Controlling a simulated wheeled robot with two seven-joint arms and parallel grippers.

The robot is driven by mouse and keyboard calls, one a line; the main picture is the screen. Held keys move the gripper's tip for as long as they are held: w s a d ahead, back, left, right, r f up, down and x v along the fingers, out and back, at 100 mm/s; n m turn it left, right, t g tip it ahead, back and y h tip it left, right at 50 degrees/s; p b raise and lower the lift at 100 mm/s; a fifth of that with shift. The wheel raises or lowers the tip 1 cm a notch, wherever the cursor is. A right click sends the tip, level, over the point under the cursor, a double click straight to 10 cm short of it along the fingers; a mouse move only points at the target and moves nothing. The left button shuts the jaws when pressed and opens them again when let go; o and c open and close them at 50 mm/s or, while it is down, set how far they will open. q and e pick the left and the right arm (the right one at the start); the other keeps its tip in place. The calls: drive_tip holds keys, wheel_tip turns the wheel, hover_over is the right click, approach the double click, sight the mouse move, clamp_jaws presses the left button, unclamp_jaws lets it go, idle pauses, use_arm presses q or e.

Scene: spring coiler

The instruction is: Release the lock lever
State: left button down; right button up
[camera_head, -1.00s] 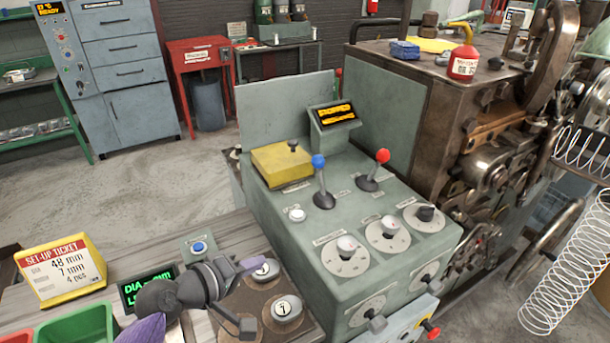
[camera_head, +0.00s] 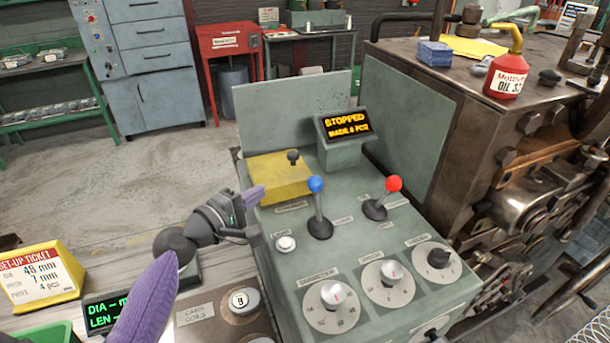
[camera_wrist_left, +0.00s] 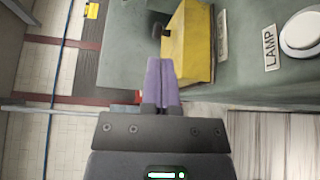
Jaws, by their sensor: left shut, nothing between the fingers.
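The green-grey console carries a blue-knobbed lever (camera_head: 317,200) and a red-knobbed lever (camera_head: 385,196), both standing up from dark bases. I cannot read from their labels which is the lock lever. My left gripper (camera_head: 256,195) is shut and empty, at the console's left edge, apart from the blue lever and to its left. Its purple fingertips are close to the yellow box (camera_head: 270,178), which has a dark knob on top. In the left wrist view the closed fingers (camera_wrist_left: 162,82) point at the yellow box (camera_wrist_left: 188,45); no lever shows there.
A white lamp button (camera_head: 286,244) and three dials, one being the middle dial (camera_head: 390,284), sit in front of the levers. A display (camera_head: 346,124) reads STOPPED. The set-up ticket (camera_head: 38,277) stands left on the bench. A large brown machine (camera_head: 450,120) is at right.

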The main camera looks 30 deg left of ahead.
sight(317, 197)
use_arm(q)
drive_tip(key=b+x, duration=0.1)
drive_tip(key=x, duration=0.9)
drive_tip(key=shift+f, duration=0.15)
drive_tip(key=d+p, duration=0.1)
drive_tip(key=s+d+r+p, duration=0.1)
drive_tip(key=d, duration=0.1)
drive_tip(key=shift+s, duration=0.35)
drive_tip(key=shift+s+d+p, duration=0.1)
drive_tip(key=shift+d+p, duration=0.05)
drive_tip(key=shift+p, duration=0.15)
drive_tip(key=shift+f, duration=0.15)
drive_tip(key=shift+d, duration=0.1)
